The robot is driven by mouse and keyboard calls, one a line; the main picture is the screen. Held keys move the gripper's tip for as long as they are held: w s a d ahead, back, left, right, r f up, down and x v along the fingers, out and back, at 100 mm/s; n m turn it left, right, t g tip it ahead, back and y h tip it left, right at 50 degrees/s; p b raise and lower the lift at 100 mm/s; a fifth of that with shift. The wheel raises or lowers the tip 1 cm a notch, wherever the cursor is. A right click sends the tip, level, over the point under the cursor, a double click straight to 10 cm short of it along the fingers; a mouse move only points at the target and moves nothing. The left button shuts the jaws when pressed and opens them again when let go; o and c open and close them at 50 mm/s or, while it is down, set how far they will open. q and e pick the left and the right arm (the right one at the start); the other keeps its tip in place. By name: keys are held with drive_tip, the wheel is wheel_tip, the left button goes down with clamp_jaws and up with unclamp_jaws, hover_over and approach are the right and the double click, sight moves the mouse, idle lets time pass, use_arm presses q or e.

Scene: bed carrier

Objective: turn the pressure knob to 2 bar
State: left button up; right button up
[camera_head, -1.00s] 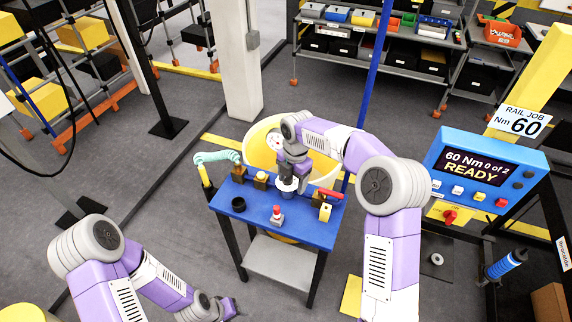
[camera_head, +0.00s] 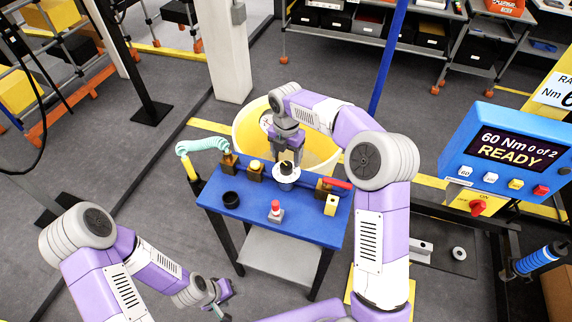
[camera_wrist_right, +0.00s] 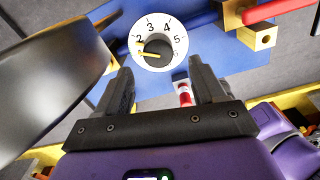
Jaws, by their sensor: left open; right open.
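The pressure knob (camera_head: 287,168) is a small black knob on a white round dial (camera_head: 286,181) at the back of the blue table. My left gripper (camera_head: 222,296) is open and empty, low at the left, away from the table.
A yellow bin (camera_head: 318,146) stands behind. A blue display panel (camera_head: 459,153) is at the right.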

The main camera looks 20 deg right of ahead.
sight(286, 165)
wheel_tip(286, 165, down, 5)
drive_tip(key=shift+w+r, duration=0.1)
drive_tip(key=shift+w, duration=0.05)
drive_tip(key=shift+c, duration=0.3)
